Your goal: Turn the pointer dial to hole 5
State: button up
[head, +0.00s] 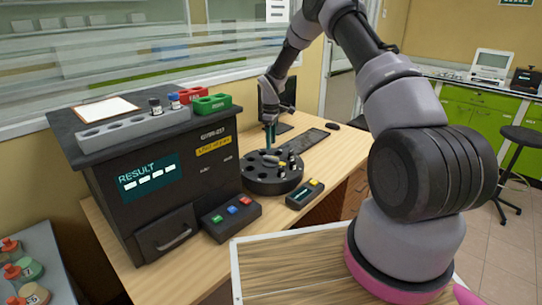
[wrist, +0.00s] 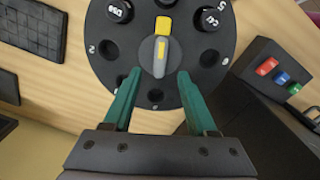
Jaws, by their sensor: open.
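The round black dial (head: 272,184) stands on the wooden desk in the head view. It fills the upper middle of the wrist view (wrist: 120,62), with holes around its rim. Its pointer (wrist: 160,57) has a grey body with a yellow stripe and a yellow end toward the picture's top, between two black-capped vials. The "5" mark lies at upper right, beside the right vial (wrist: 210,18), so the pointer is not aimed at it. My gripper (wrist: 159,72) is open, its green fingers either side of the pointer's grey end, with gaps. Contact and exact height are unclear.
The black analyser (head: 165,190) with a "RESULT" screen stands left of the dial. A button box (head: 231,218) and a small display box (head: 304,195) sit in front. A keyboard (head: 306,140) lies behind to the right. Vials stand in the dial close to my fingers.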

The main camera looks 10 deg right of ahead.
aim_at(271, 156)
notch_tip(271, 156, down, 7)
jog(key=shift+r, duration=0.1)
dwell(0.3)
grip_shut()
